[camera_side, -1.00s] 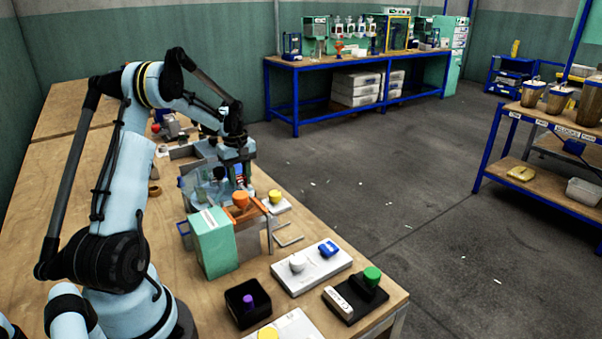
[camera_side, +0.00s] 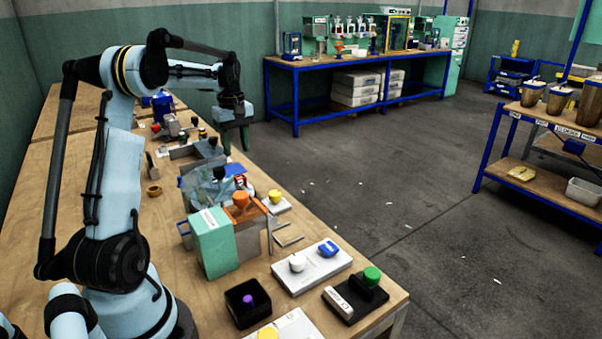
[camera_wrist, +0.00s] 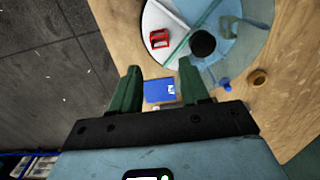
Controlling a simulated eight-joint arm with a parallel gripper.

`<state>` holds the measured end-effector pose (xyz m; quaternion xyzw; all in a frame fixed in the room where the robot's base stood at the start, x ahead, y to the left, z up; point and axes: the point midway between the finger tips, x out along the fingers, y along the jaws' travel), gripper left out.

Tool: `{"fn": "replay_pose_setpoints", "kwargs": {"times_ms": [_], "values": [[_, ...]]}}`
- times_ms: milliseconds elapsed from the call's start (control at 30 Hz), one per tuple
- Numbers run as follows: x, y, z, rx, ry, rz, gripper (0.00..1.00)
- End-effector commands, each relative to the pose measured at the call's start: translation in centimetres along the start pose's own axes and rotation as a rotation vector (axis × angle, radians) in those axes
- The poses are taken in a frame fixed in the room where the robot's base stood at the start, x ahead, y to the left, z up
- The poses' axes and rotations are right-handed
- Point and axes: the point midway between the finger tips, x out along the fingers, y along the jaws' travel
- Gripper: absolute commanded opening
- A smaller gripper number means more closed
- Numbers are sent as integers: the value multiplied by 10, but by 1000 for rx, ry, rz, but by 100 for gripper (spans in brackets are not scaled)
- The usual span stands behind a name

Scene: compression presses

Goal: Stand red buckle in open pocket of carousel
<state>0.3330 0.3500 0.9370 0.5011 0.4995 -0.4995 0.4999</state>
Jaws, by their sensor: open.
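The red buckle (camera_wrist: 159,39) sits on the white open sector of the round, light blue carousel (camera_wrist: 237,48) in the wrist view. In the side view, the buckle (camera_side: 240,182) is a small red patch beside the carousel's clear guard (camera_side: 199,187). I cannot tell clearly whether it stands upright. My gripper (camera_wrist: 163,72) is open and empty, its green fingers apart and clear of the buckle. In the side view, my gripper (camera_side: 236,147) hangs beyond the carousel, above the bench's far right edge.
A black knob (camera_wrist: 202,44) rises from the carousel's middle. A blue block (camera_wrist: 160,91) lies beside the carousel. A green press housing (camera_side: 213,243) with an orange funnel (camera_side: 241,200) stands on the near side. A brown ring (camera_side: 154,190) lies on bare bench at left.

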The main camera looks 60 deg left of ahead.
Motion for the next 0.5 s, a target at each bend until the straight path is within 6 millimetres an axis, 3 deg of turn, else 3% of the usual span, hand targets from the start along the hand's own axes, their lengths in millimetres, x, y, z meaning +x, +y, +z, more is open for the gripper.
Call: {"fn": "replay_pose_setpoints", "kwargs": {"times_ms": [267,367,500], "values": [[-22,2,5,18,4,4,46],[-30,9,24,89,24,23,46],[-45,23,76,288,79,78,46]]}}
